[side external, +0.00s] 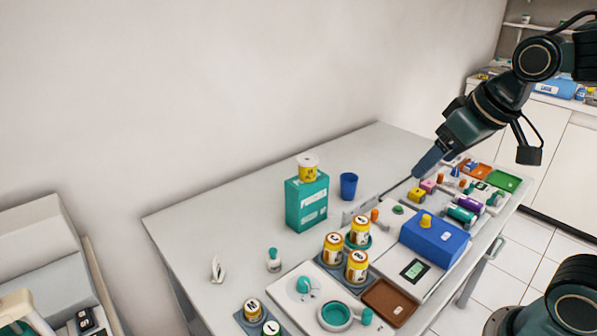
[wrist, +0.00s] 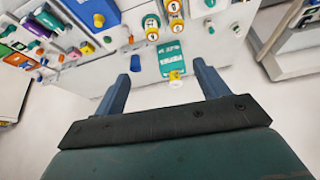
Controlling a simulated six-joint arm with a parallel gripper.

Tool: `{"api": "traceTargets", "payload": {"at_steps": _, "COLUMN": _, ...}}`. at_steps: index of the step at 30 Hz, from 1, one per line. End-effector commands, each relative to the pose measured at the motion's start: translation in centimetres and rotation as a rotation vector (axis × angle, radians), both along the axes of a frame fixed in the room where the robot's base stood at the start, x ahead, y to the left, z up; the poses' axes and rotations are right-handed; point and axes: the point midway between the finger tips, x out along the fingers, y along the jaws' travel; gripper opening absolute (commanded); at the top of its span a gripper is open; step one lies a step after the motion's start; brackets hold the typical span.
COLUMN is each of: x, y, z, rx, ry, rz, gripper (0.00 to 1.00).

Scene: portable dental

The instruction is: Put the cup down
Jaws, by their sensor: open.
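The blue cup (side external: 348,186) stands upright on the light grey table, just right of the teal box (side external: 306,203). My gripper (side external: 425,168) is up and to the right of the cup, apart from it. In the wrist view my gripper (wrist: 160,72) has its two blue fingers spread wide, with nothing held between them. A small blue shape, probably the cup (wrist: 135,63), shows beyond the left fingertip there.
A yellow-labelled jar (side external: 308,168) sits on the teal box. Several labelled jars (side external: 332,249), a blue block (side external: 432,240) and a brown tray (side external: 390,301) crowd the front and right. The table's back left (side external: 220,215) is clear.

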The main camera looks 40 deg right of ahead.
Motion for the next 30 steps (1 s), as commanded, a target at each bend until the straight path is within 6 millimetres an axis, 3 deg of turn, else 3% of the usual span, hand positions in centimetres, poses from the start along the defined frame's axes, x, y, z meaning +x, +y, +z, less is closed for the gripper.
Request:
{"api": "traceTargets", "payload": {"at_steps": 3, "x": -3.0, "y": 0.8, "z": -0.2, "rx": -0.001, "ry": -0.004, "rz": 0.031, "gripper": 0.73}}
{"api": "traceTargets", "payload": {"at_steps": 10, "x": -6.9, "y": 1.6, "z": -1.1, "rx": -0.003, "ry": 0.002, "rz": 0.072, "gripper": 0.73}}
{"api": "traceTargets", "payload": {"at_steps": 15, "x": -8.0, "y": 1.8, "z": -1.4, "rx": -0.004, "ry": 0.005, "rz": 0.084, "gripper": 0.73}}
{"api": "traceTargets", "payload": {"at_steps": 26, "x": -8.0, "y": 1.8, "z": -1.4, "rx": -0.004, "ry": 0.006, "rz": 0.084, "gripper": 0.73}}
{"api": "traceTargets", "payload": {"at_steps": 30, "x": -7.9, "y": 1.8, "z": -1.4, "rx": -0.005, "ry": 0.007, "rz": 0.088, "gripper": 0.99}}
